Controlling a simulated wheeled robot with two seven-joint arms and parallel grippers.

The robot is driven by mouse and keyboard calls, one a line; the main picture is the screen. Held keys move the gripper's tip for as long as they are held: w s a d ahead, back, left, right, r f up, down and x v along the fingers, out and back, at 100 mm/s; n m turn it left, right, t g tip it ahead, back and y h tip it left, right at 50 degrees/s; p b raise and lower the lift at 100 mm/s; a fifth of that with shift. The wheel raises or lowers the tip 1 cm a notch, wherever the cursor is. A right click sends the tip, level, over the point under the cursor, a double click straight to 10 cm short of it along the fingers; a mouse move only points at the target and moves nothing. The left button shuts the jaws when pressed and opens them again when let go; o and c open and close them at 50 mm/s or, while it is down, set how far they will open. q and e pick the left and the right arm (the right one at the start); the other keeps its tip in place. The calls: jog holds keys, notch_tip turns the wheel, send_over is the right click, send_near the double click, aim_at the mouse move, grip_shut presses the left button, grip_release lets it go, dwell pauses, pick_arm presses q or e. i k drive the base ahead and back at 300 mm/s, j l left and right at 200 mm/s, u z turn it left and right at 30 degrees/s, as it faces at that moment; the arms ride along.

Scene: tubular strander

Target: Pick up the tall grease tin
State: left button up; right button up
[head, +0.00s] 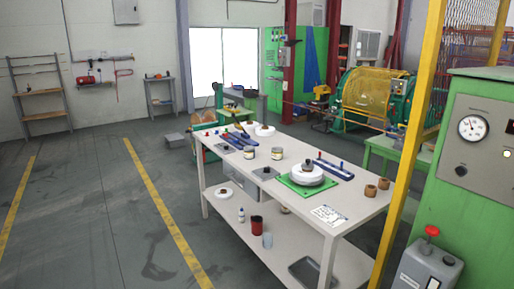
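Two small tins stand upright on the white workbench (328,213). One tin with a pale label (249,154) is near the middle of the top, and a grey-brown tin (277,154) is just right of it. A dark red can (257,224) stands on the lower shelf, with a grey-blue cup (267,240) beside it. I cannot tell for certain which one is the tall grease tin. Neither of my grippers shows in the head view.
On the bench are a green plate (289,183) with a white spool (305,174), blue bar fixtures (333,169) and brown cups (370,191). A yellow post (411,150) and green cabinet (463,205) stand at right. The floor (90,220) left of the bench is clear.

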aim_at(249, 150)
jog(key=i+j+z, duration=0.1)
jog(key=i, duration=0.5)
jog(key=i+j+z, duration=0.1)
jog(key=i+j, duration=0.25)
jog(key=i, duration=0.3)
jog(key=i+j+z, duration=0.15)
jog(key=i+j, duration=0.15)
jog(key=i, duration=0.3)
jog(key=i+j+z, duration=0.1)
jog(key=i+j, duration=0.25)
jog(key=i, duration=0.2)
jog(key=i+j+z, duration=0.1)
jog(key=i+j, duration=0.3)
jog(key=i, duration=0.2)
